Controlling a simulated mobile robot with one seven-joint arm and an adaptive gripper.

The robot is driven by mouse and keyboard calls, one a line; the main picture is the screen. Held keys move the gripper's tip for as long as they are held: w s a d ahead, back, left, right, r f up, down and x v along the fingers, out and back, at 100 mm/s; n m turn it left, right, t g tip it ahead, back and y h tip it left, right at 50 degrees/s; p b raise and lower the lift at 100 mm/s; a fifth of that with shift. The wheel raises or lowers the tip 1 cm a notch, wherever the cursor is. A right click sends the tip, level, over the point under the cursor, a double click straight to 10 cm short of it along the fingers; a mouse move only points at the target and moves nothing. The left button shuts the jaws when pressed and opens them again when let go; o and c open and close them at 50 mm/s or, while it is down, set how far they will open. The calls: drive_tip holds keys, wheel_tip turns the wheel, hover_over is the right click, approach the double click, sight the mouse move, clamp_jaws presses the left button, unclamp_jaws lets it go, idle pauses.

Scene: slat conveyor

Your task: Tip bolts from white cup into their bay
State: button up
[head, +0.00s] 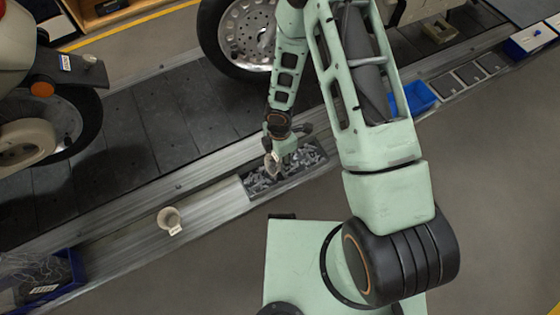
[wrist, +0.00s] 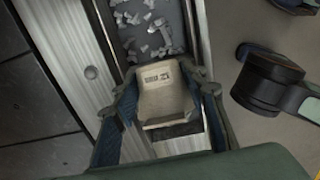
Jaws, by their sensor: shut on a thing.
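My gripper (wrist: 168,84) is shut on a white cup (wrist: 165,104), one finger on each side. A printed label faces the wrist camera. In the head view my gripper (head: 274,150) holds the cup (head: 271,167) at the left part of the bay. The cup looks tilted; its inside is hidden, so I cannot tell whether bolts are in it. The bay (head: 247,185) is a dark compartment in the metal rail with many grey bolts (head: 300,160) strewn in it. Bolts also lie in the bay just beyond the cup in the wrist view (wrist: 150,30).
Another pale cup (head: 168,217) with a tag stands on the rail to the left. A blue bin (head: 75,270) is at lower left, another blue bin (head: 420,97) at right. Empty compartments (head: 468,74) lie farther right. The slat conveyor (head: 150,115) with wheels runs behind.

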sight(268, 168)
drive_tip(key=shift+s+a+f+t+h+b, duration=0.15)
drive_tip(key=shift+t+h+b, duration=0.65)
drive_tip(key=shift+b, duration=1.5)
drive_tip(key=shift+a+h+b, duration=0.1)
drive_tip(key=shift+h+b, duration=0.2)
drive_tip(key=h+b, duration=0.1)
drive_tip(key=t+h+b, duration=0.1)
drive_tip(key=b, duration=0.1)
drive_tip(key=shift+s+a, duration=0.15)
drive_tip(key=shift+a, duration=0.2)
drive_tip(key=h+b, duration=0.1)
drive_tip(key=t+h+b, duration=0.1)
drive_tip(key=a+r+t+h, duration=0.1)
drive_tip(key=shift+s+h+b, duration=0.35)
drive_tip(key=shift+h+b, duration=0.05)
drive_tip(key=t+h+b, duration=0.1)
drive_tip(key=b, duration=0.1)
drive_tip(key=s+a+r+t+h+b, duration=0.1)
drive_tip(key=h+b, duration=0.1)
drive_tip(key=shift+a+t+h, duration=0.3)
drive_tip(key=shift+s+a+r+t+h, duration=0.2)
drive_tip(key=shift+r+t+h, duration=0.1)
drive_tip(key=shift+h, duration=0.2)
drive_tip(key=shift+s+a+r+t+h, duration=0.1)
drive_tip(key=shift+a+r+t+h, duration=0.15)
drive_tip(key=shift+h, duration=0.25)
drive_tip(key=shift+f, duration=0.1)
drive_tip(key=shift+r+p, duration=2.75)
drive_tip(key=shift+r, duration=0.75)
